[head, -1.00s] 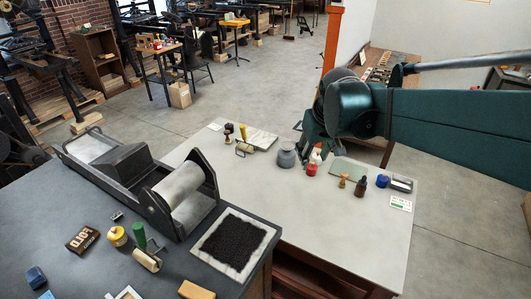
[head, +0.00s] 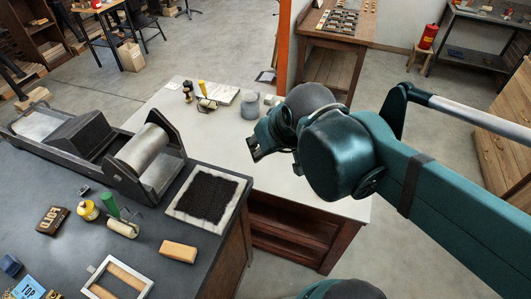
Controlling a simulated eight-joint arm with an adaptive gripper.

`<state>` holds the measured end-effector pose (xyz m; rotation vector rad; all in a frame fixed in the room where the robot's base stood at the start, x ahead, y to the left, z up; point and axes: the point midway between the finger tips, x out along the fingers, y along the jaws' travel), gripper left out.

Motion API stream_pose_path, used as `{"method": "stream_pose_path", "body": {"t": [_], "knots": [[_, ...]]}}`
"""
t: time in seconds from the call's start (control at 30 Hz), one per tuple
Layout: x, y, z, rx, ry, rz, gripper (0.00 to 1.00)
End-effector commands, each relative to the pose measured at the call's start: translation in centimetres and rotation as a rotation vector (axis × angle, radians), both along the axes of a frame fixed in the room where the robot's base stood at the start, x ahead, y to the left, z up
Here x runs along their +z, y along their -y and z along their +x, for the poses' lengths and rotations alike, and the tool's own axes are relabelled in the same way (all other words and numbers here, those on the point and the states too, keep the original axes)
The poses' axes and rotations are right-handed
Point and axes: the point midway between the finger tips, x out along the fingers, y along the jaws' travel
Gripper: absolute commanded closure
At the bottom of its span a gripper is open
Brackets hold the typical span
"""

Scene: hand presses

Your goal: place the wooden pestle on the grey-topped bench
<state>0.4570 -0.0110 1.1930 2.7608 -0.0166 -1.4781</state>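I cannot make out a wooden pestle for certain in this view. My gripper (head: 262,148) hangs over the front part of the pale grey-topped bench (head: 215,140), pointing down and left. Its fingers are small and dark, and I cannot tell whether they are open or shut or hold anything. A grey pot-like vessel (head: 250,105) stands on the bench behind it. My arm hides the right part of this bench and what stands there. A darker slate-grey bench (head: 60,165) stands at the left.
The slate bench bears a roller press (head: 148,150), a black textured panel in a pale frame (head: 207,198), a green-handled roller (head: 118,215) and a tan block (head: 178,251). A yellow-handled tool (head: 205,98) and an open book (head: 220,93) lie at the pale bench's back left.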

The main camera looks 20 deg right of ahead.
Motion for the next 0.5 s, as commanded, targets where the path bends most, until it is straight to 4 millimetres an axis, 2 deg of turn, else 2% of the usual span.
{"method": "stream_pose_path", "body": {"t": [0.2,0.5], "knots": [[-0.8,-0.9,-1.7,0.005,0.027,0.011,0.64],[-0.9,-1.1,-2.0,0.005,0.034,0.014,0.64]]}}
